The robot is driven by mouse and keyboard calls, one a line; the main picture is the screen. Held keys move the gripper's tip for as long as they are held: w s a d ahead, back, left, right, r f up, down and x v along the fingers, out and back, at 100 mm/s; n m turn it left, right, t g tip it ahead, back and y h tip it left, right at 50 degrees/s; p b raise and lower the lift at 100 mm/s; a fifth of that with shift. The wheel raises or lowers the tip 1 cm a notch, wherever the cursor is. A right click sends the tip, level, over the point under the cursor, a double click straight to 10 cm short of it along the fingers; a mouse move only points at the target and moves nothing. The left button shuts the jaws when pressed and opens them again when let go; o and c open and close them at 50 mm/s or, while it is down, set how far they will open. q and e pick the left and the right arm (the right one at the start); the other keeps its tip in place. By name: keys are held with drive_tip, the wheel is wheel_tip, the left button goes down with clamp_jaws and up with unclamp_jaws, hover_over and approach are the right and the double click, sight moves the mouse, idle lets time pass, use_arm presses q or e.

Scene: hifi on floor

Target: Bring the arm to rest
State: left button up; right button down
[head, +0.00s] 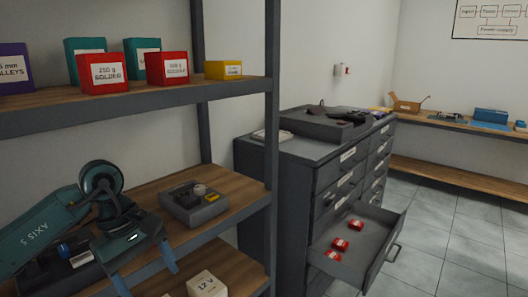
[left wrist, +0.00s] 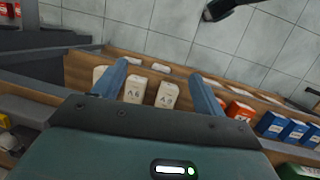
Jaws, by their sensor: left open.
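My left arm comes in from the lower left of the head view, in front of the shelf unit. My left gripper (head: 146,272) points downward there, with its two fingers apart and nothing seen between them. In the left wrist view the left gripper (left wrist: 157,72) is open, its two blue-grey fingers spread. Beyond and between the fingers are several white packets (left wrist: 167,95) in a wooden-sided bin or shelf; I see no contact with them.
The shelf unit (head: 150,98) holds red, teal and yellow boxes above. A grey device (head: 194,203) and a white 12 V box (head: 207,285) are close right of my gripper. A cabinet drawer (head: 383,230) stands open with red boxes. Tiled floor (head: 470,240) is clear at right.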

use_arm(q)
drive_tip(key=s+d+r+n+t+h+p, duration=0.1)
drive_tip(key=s+d+r+n+h+p, duration=0.15)
drive_tip(key=d+n+h, duration=0.65)
drive_tip(key=s+d+r+n+t+h+p, duration=0.15)
drive_tip(key=s+d+n+h, duration=0.25)
drive_tip(key=d+n+h, duration=0.55)
drive_tip(key=w+a+f+n+t+y, duration=0.1)
drive_tip(key=a+f+n+t+y, duration=0.25)
drive_tip(key=n, duration=0.55)
drive_tip(key=w+a+f+n+t+y+p, duration=0.1)
drive_tip(key=f+n+t+y, duration=0.2)
drive_tip(key=n+t+y, duration=0.5)
drive_tip(key=w+a+f+n+t+y, duration=0.1)
drive_tip(key=a+f+n+t, duration=0.25)
drive_tip(key=n, duration=0.75)
drive_tip(key=s+a+f+n+g+y, duration=0.2)
drive_tip(key=s+f+n+g+y, duration=0.1)
drive_tip(key=s+f+n, duration=0.2)
drive_tip(key=s+a+f+n+g+y+p, duration=0.1)
drive_tip(key=s+a+f+n+g+y, duration=0.1)
drive_tip(key=s+f+n, duration=0.4)
wheel_tip(320, 180, down, 4)
drive_tip(key=shift+s+r+n+g+y, duration=0.1)
drive_tip(key=shift+s+n+g+y, duration=0.25)
drive_tip(key=shift+n+g, duration=0.25)
use_arm(e)
drive_tip(key=shift+d+r+g+h, duration=0.3)
drive_tip(key=shift+d+r+h, duration=0.3)
drive_tip(key=shift+d+r, duration=0.4)
